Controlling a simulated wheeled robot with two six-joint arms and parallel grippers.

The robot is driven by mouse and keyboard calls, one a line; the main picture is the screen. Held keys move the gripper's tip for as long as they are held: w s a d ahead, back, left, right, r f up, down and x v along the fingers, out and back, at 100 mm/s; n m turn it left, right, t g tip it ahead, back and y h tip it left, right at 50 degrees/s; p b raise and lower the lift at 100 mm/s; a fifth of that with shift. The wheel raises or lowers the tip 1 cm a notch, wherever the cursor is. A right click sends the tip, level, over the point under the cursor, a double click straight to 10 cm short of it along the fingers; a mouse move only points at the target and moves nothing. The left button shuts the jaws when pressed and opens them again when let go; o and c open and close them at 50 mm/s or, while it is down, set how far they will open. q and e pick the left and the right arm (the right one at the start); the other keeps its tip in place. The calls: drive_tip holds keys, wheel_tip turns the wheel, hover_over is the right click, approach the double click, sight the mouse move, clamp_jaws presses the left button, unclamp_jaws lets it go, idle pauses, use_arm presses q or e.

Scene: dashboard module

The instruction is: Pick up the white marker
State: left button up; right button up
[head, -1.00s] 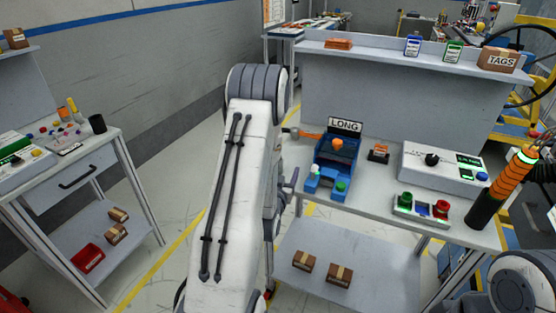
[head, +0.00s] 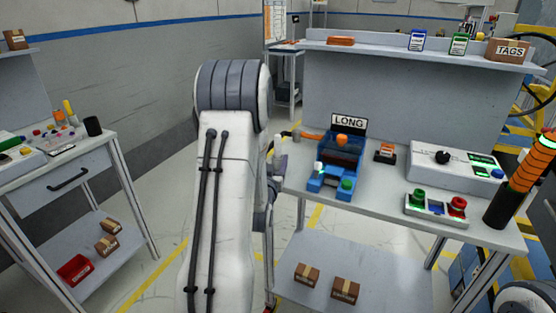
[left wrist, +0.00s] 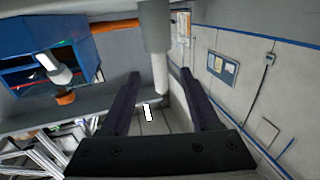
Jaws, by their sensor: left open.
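A pale cylinder, possibly the white marker (left wrist: 160,75), shows in the left wrist view beyond and between my left fingertips. It has a wider grey upper part and a narrower whitish lower part. I cannot tell for certain that it is the marker. My left gripper (left wrist: 158,82) is open, with its two dark fingers apart and nothing visibly clamped. In the head view my left arm hides much of the table's left end, where the gripper is. My right gripper does not show.
The workbench (head: 385,205) holds a blue fixture (head: 335,165) under a LONG sign, an orange-handled tool (head: 312,136), a button box (head: 436,208) and a grey control box (head: 455,163). A dark and orange column (head: 520,185) stands at the right. Floor shows between the benches.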

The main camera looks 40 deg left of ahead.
sight(277, 151)
use_arm(q)
drive_tip(key=shift+p+x, duration=0.65)
drive_tip(key=shift+x, duration=2.5)
drive_tip(key=shift+r, duration=0.1)
clamp_jaws()
